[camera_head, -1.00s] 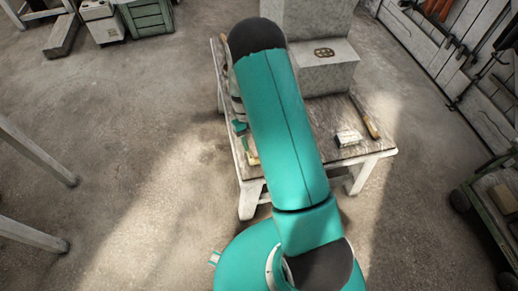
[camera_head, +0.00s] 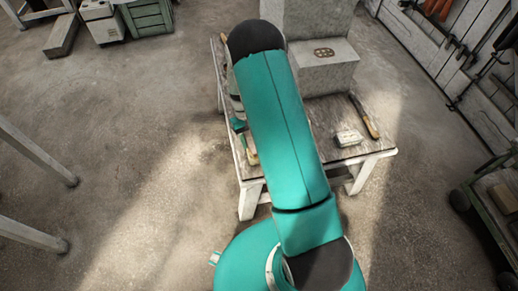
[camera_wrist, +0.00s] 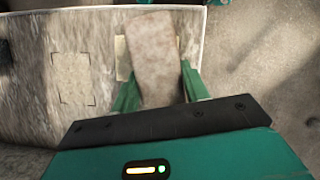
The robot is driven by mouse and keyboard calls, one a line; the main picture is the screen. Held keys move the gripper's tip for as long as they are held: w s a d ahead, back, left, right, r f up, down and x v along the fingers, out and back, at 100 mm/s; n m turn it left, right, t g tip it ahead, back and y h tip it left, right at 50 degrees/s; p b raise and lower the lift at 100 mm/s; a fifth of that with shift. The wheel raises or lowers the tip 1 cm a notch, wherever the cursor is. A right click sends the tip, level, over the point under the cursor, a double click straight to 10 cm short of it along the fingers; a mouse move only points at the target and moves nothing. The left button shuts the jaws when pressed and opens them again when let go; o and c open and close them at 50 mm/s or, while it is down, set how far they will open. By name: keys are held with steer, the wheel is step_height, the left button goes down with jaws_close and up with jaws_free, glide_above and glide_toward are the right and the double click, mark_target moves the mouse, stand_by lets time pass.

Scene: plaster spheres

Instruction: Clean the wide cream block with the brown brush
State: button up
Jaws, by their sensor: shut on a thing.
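My gripper (camera_wrist: 158,88) has its two green fingers shut on a pale, speckled, oblong block-like piece (camera_wrist: 154,50) in the wrist view. I cannot tell whether this is part of the brush. The piece is over or beside the table's edge, partly covering a pale square patch (camera_wrist: 122,58). In the head view my arm hides most of the gripper; a green finger (camera_head: 238,124) shows at the table's left side.
The worn wooden table (camera_head: 336,112) has a large grey plaster block (camera_head: 326,70) at its back. A corner-marked square (camera_wrist: 72,78) is on the table top. A green crate (camera_head: 150,17) stands far left. The concrete floor around is mostly clear.

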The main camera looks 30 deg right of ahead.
steer(key=shift+s, duration=1.7)
steer(key=shift+w, duration=0.1)
steer(key=shift+w, duration=2.15)
steer(key=shift+s, duration=2.25)
steer(key=shift+w, duration=0.1)
